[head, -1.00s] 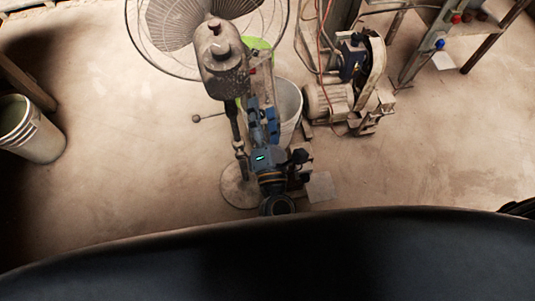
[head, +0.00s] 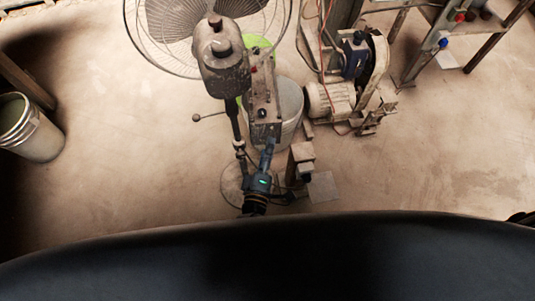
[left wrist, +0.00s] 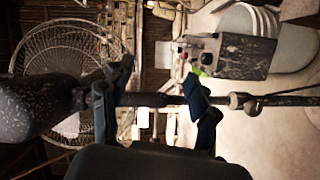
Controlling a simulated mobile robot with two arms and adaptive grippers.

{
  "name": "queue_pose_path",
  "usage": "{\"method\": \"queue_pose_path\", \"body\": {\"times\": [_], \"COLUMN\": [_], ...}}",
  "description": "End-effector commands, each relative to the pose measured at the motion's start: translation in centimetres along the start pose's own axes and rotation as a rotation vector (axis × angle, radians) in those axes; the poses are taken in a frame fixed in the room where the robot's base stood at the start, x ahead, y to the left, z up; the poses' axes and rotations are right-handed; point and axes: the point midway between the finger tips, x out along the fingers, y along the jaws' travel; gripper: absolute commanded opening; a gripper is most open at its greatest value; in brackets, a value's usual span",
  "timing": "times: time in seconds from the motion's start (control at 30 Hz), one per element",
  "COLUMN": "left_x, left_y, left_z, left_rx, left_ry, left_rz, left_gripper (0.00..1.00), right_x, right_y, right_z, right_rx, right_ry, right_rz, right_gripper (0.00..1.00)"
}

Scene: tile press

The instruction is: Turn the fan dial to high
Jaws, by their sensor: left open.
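The fan (head: 222,68) stands upright in the head view, with a round wire cage, a worn grey motor housing and a thin pole. A scuffed grey control box (head: 263,95) is beside the pole, with a red knob on top. In the left wrist view the control box (left wrist: 232,56) appears sideways, with small red and dark knobs at its left end. I cannot tell which is the dial or its setting. My left gripper (head: 268,152) is open and empty, just below the box. In the left wrist view its fingers (left wrist: 155,97) are spread across the pole. My right gripper is not in view.
A pale bucket (head: 289,105) stands behind the box. A motor with a belt guard (head: 335,98) is to its right. Another bucket (head: 38,130) stands far left. A bench with red and blue buttons (head: 450,35) is top right.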

Motion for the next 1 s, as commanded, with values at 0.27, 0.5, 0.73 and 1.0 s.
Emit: {"method": "queue_pose_path", "body": {"times": [0.27, 0.5, 0.73, 1.0], "left_x": [-0.4, -0.5, -0.4, -1.5], "left_y": [-2.1, -2.1, -2.1, -5.7], "left_z": [0.1, 0.1, 0.1, 0.2], "left_rx": [0.063, 0.065, 0.064, 0.168], "left_ry": [-0.027, -0.028, -0.028, -0.077], "left_rz": [-0.037, -0.038, -0.038, -0.107], "left_gripper": [0.60, 0.60, 0.60, 0.60], "right_x": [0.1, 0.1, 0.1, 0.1], "right_y": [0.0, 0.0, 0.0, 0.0], "right_z": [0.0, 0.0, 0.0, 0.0], "right_rx": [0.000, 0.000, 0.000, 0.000], "right_ry": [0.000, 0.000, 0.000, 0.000], "right_rz": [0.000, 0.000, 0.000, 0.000], "right_gripper": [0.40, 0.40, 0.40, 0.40]}}
